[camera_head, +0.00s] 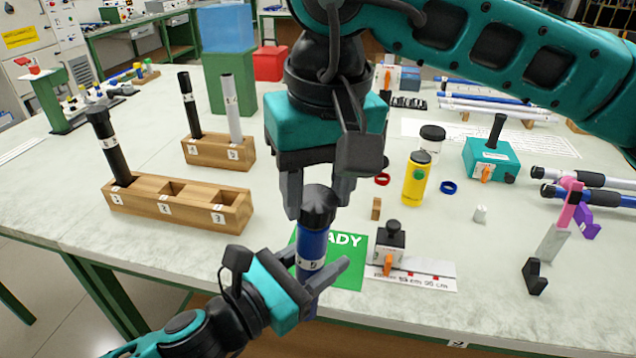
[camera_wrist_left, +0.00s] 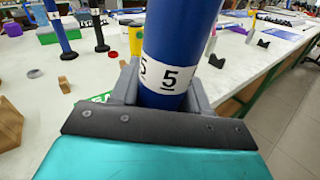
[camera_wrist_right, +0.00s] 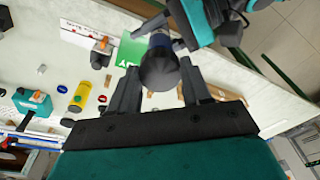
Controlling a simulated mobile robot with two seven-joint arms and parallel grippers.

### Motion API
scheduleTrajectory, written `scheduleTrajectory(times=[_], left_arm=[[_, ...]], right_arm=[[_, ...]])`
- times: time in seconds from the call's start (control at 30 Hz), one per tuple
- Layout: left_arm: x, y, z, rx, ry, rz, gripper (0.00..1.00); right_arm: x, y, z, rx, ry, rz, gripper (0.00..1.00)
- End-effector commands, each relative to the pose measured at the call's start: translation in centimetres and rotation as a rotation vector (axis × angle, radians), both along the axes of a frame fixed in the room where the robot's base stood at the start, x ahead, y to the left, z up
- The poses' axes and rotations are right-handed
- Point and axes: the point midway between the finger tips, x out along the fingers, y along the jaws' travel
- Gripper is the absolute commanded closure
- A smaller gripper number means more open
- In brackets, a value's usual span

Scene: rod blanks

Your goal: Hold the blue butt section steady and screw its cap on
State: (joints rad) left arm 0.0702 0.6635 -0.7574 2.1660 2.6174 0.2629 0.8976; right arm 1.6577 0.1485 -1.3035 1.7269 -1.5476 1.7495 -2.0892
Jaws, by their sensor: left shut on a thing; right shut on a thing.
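The blue butt section (camera_head: 312,250) stands upright above the table's front edge, with a white label marked 5 that also shows in the left wrist view (camera_wrist_left: 168,75). My left gripper (camera_head: 316,278) is shut around it from below left. The black cap (camera_head: 319,204) sits at the section's top end, in line with it; in the right wrist view the cap (camera_wrist_right: 159,68) is seen from above. My right gripper (camera_head: 320,190) points down and is shut on the cap, a finger on each side. The joint's threads are hidden, so I cannot tell how far the cap is screwed down.
A green READY mat (camera_head: 345,275) lies behind the section. A wooden rack (camera_head: 190,212) with numbered slots stands left, another (camera_head: 215,150) behind it. A small fixture (camera_head: 388,243), a yellow bottle (camera_head: 416,180) and a teal box (camera_head: 491,158) stand to the right.

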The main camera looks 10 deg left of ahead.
Motion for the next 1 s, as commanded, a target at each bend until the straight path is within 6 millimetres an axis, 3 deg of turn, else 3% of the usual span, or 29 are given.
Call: scheduleTrajectory(times=[0.2, 1.0], left_arm=[[0.0, 0.0, 0.1, -0.001, -0.002, 0.000, 1.00], [0.0, 0.0, 0.1, -0.001, -0.002, 0.000, 1.00]], right_arm=[[0.1, 0.1, -1.1, 0.000, 0.000, 0.000, 0.84], [0.2, 0.1, -1.6, 0.000, 0.000, 0.000, 0.84]])
